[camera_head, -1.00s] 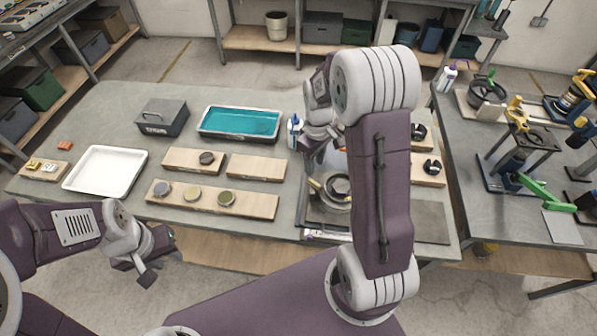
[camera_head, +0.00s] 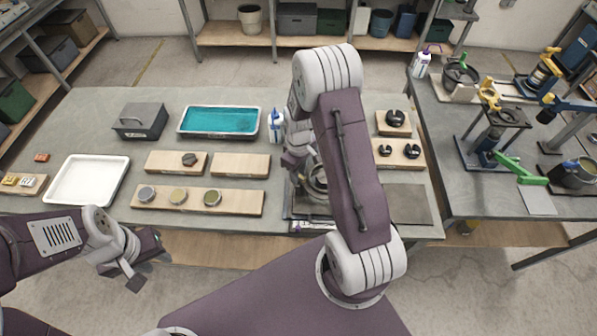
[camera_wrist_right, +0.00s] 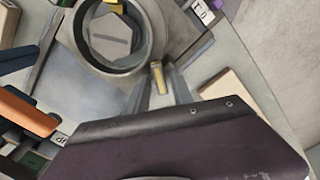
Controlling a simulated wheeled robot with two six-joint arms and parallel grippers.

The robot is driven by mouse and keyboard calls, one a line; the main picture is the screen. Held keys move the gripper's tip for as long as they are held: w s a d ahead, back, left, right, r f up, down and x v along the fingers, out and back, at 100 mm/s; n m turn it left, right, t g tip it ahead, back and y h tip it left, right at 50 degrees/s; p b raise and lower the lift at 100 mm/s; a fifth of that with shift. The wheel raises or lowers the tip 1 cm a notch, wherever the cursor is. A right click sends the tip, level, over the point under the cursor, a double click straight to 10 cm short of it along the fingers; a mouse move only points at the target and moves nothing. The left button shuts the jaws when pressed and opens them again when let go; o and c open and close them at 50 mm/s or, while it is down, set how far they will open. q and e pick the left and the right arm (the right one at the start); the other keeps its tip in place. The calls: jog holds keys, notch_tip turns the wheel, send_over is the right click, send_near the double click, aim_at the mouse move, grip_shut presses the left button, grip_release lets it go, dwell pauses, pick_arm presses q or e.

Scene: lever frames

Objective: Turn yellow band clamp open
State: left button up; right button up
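The band clamp is a round metal ring (camera_wrist_right: 112,38) around a grey part with a hexagonal centre in the right wrist view. Its short yellow lever end (camera_wrist_right: 158,78) points down from the ring's lower right. In the head view only a piece of the ring (camera_head: 319,178) shows; my right arm hides the rest. My right gripper (camera_wrist_right: 158,92) is at the lever, with grey finger shapes on either side of the yellow end. Whether they press on it is unclear. My left gripper (camera_head: 123,277) is open and empty in front of the table, far from the clamp.
Wooden boards with small discs (camera_head: 230,203), a white tray (camera_head: 88,182), a teal-filled tray (camera_head: 218,121) and a grey box (camera_head: 140,120) are on the table left of the clamp. Boards with black parts (camera_head: 400,153) are to its right. A second bench (camera_head: 470,205) holds several fixtures.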

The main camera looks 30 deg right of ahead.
grip_shut()
jog(key=shift+m, duration=0.3)
jog(key=m, duration=0.5)
jog(key=shift+a+m, duration=0.1)
jog(key=shift+m, duration=0.2)
jog(key=m, duration=0.5)
jog(key=shift+m, duration=0.3)
jog(key=shift+o, duration=1.8)
grip_release()
